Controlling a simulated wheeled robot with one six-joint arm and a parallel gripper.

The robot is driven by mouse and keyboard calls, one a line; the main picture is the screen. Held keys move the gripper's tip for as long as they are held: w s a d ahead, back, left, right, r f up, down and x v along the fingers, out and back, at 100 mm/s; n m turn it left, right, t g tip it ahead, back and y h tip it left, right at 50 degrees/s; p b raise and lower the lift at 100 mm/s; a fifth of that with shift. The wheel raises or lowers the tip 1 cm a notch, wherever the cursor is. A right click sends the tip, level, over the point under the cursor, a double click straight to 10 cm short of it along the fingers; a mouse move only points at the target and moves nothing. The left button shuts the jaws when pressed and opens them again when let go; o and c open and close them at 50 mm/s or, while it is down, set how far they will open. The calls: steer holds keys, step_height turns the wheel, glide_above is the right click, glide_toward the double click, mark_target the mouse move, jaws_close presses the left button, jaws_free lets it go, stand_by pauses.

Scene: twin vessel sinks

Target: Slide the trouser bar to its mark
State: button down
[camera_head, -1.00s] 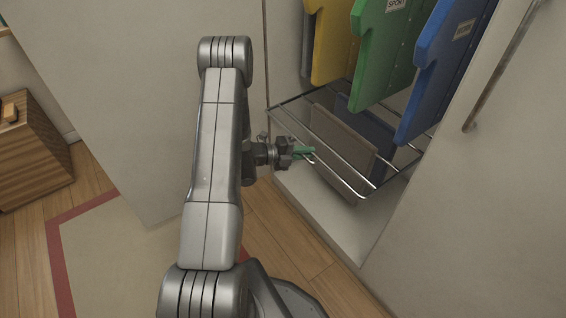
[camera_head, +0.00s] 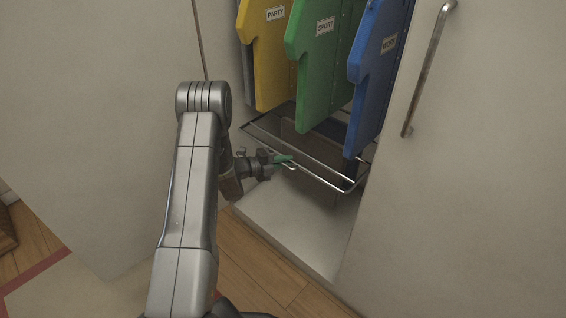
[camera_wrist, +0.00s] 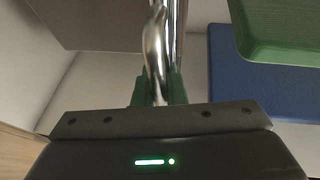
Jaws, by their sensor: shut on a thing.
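The trouser bar (camera_head: 318,177) is a chrome wire frame low inside the open wardrobe, below the hanging garment shapes. Grey trousers (camera_head: 300,142) hang over it, partly hidden behind the garments. My gripper (camera_head: 287,160) is at the frame's front left, shut on its small chrome loop. In the wrist view the green fingertips (camera_wrist: 158,88) close on either side of the chrome loop (camera_wrist: 154,48), with a straight chrome rod just behind it. I cannot make out the mark in either view.
Yellow (camera_head: 265,55), green (camera_head: 323,75) and blue (camera_head: 375,75) garment shapes hang above the bar. A pale door (camera_head: 480,180) with a long metal handle (camera_head: 428,65) stands at the right. The pale wardrobe floor (camera_head: 295,225) is clear in front.

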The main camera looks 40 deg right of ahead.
steer(key=c, duration=1.5)
jaws_free()
steer(key=shift+d, duration=0.25)
steer(key=p+v, duration=0.2)
steer(key=v, duration=1.2)
steer(key=shift+d, duration=0.1)
steer(key=b+x, duration=0.2)
steer(key=x, duration=1.1)
steer(key=shift+s+f, duration=0.1)
steer(key=shift+s, duration=0.05)
